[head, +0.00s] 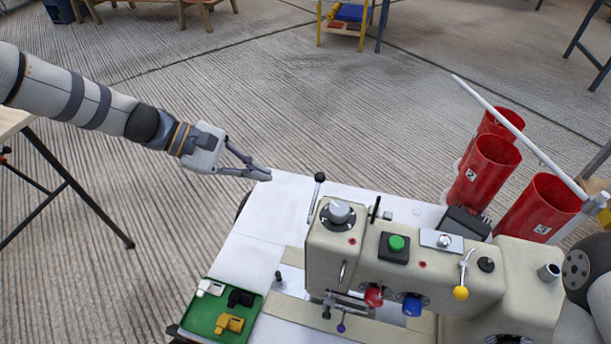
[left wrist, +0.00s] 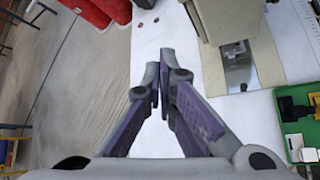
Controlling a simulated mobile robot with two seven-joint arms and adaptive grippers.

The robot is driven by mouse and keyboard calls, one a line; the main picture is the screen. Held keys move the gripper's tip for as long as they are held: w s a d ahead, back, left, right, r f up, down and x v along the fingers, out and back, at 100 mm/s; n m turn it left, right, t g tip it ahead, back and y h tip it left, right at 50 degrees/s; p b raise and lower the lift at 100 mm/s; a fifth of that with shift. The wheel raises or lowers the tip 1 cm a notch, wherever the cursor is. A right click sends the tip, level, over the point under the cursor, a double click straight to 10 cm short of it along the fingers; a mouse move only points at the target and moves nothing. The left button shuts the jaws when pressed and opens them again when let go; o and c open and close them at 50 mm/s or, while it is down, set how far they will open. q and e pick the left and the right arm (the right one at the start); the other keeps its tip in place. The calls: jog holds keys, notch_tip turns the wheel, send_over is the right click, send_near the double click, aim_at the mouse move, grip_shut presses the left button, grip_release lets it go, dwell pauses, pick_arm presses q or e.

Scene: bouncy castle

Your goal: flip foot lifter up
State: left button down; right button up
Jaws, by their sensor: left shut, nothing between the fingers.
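A cream sewing machine (head: 440,282) stands on a white table (head: 262,226). It also shows at the upper right of the left wrist view (left wrist: 222,18). A lever with a black ball (head: 319,178) rises at its left end, and a small purple-ended lever (head: 341,327) hangs low near the needle area. I cannot tell for sure which lever is the foot lifter. My left gripper (head: 262,174) is shut and empty over the table's far-left edge, left of the black-ball lever and apart from it. Its closed fingers show in the left wrist view (left wrist: 161,88). My right gripper is out of view.
A green tray (head: 254,325) with small parts lies at the table's front left. Red cups (head: 487,168) and a slanted white rod (head: 500,118) stand at the back right. Red, blue and yellow knobs (head: 461,293) stick out of the machine's front.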

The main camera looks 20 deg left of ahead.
aim_at(315, 196)
pick_arm(q)
jog(key=shift+w+a+r+t, duration=0.2)
jog(key=shift+w+r, duration=0.1)
jog(key=shift+r, duration=0.15)
jog(key=shift+w+a+r+t, duration=0.15)
jog(key=shift+w+r, duration=0.15)
jog(key=shift+r, duration=0.15)
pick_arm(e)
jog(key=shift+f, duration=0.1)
pick_arm(q)
jog(key=w+d+f, duration=0.1)
jog(key=d+f, duration=0.1)
jog(key=d, duration=0.7)
jog(key=shift+d, duration=0.15)
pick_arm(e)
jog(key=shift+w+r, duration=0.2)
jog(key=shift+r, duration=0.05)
pick_arm(q)
jog(key=shift+w, duration=0.1)
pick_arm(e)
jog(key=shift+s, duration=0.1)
